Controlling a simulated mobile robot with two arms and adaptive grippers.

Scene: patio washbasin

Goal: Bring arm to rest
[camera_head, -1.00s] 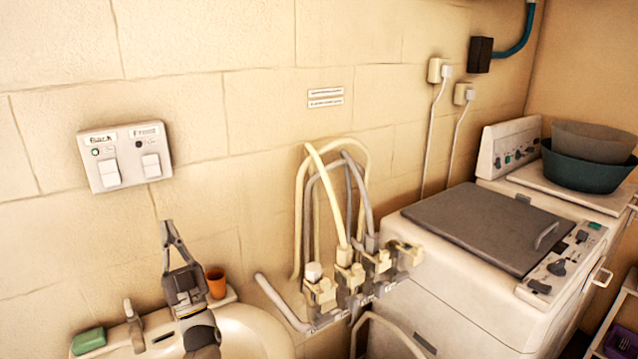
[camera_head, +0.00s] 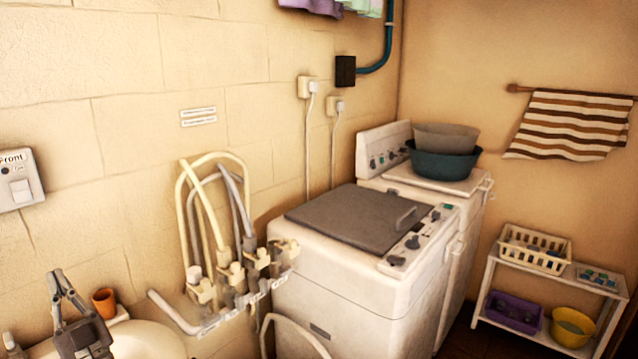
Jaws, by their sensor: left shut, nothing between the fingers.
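My left gripper (camera_head: 67,284) is at the lower left of the head view, above the white washbasin (camera_head: 150,340). Its fingers point up and their tips come together with nothing between them. It is apart from the wall and from the switch panel (camera_head: 20,180), whose left part is cut off by the picture edge. My right gripper does not show.
An orange cup (camera_head: 104,302) stands on the basin's back ledge, close to my left gripper. Taps with hoses (camera_head: 228,285) stick out right of the basin. A washing machine (camera_head: 350,270) stands further right. A shelf (camera_head: 545,275) with baskets is at the far right.

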